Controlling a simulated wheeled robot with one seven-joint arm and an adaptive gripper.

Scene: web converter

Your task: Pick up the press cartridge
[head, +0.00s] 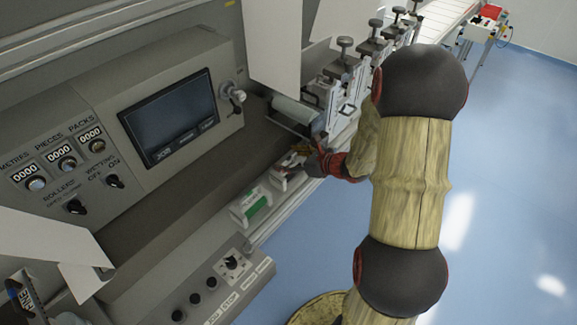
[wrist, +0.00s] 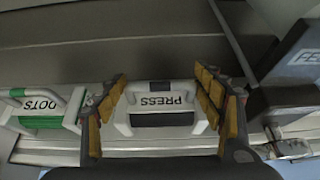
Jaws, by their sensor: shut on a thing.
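The press cartridge (wrist: 161,122) is a white block with a handle and the word PRESS on it. In the wrist view it sits between the two padded fingers of my gripper (wrist: 160,103), which is shut on it. In the head view my gripper (head: 306,155) is at the machine's ledge, and the cartridge (head: 284,180) shows only partly beneath it. I cannot tell whether the cartridge is touching the ledge or lifted.
A roller (head: 297,112) and metal units are close on the right. The control panel (head: 140,110) rises behind. Blue floor (head: 500,190) is open at right.

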